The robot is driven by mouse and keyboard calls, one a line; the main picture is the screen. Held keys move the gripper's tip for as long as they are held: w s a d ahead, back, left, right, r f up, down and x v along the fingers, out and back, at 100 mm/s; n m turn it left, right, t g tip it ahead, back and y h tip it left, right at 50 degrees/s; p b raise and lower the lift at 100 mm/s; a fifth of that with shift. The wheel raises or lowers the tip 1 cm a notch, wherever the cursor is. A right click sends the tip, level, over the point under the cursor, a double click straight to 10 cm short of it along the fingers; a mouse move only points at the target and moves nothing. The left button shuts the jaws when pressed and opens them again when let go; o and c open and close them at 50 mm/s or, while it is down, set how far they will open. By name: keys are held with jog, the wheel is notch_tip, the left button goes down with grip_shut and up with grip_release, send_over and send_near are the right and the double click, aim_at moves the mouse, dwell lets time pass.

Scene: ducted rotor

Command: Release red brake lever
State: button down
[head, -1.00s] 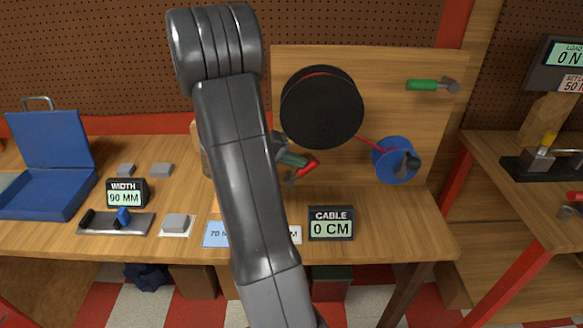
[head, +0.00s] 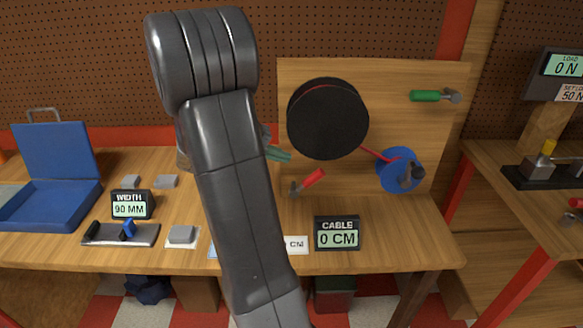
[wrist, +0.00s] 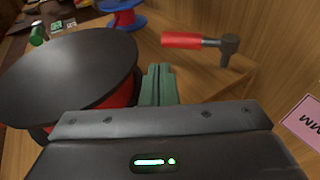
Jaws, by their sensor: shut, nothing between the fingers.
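The red brake lever (head: 313,180) is on the wooden board below the large black drum (head: 328,118). Its red handle slants up to the right from a grey pivot. In the wrist view the red lever (wrist: 182,40) lies beyond and right of my fingertips, with its grey pivot at the right end. My gripper (head: 279,154) has green fingers, partly hidden behind my arm in the head view, above and left of the lever. In the wrist view the fingers of my gripper (wrist: 158,85) are together and empty, apart from the lever, beside the drum.
A green-handled lever (head: 425,96) is at the board's upper right. A red cable runs from the drum to a blue spool (head: 396,170). The CABLE display (head: 337,233) reads 0 CM on the bench. An open blue case (head: 50,178) stands at the left.

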jog(key=v, duration=0.4)
jog(key=shift+d+r, duration=0.15)
jog(key=shift+r, duration=0.3)
jog(key=c, duration=1.9)
grip_release()
jog(key=shift+r, duration=0.15)
jog(key=o, duration=0.3)
jog(key=shift+s+n, duration=0.1)
jog(key=shift+n, duration=0.4)
jog(key=shift+o, duration=0.7)
jog(key=f+n+t, duration=0.1)
jog(key=n, duration=0.1)
jog(key=f+n+p, duration=0.1)
jog(key=n, duration=0.2)
jog(key=s+d+f+n+t+h, duration=0.1)
jog(key=n, duration=0.2)
jog(key=shift+d+f+t+p, duration=0.1)
jog(key=shift+f+t+p, duration=0.1)
jog(key=shift+t+p, duration=0.1)
jog(key=n+t+y+p, duration=0.1)
jog(key=n+t, duration=0.1)
jog(key=n, duration=0.8)
send_near(310, 178)
jog(key=p+x, duration=0.1)
jog(key=x, duration=1)
jog(key=shift+w+d+f+p, duration=0.1)
jog(key=shift+d+p, duration=0.15)
jog(key=shift+p, duration=0.15)
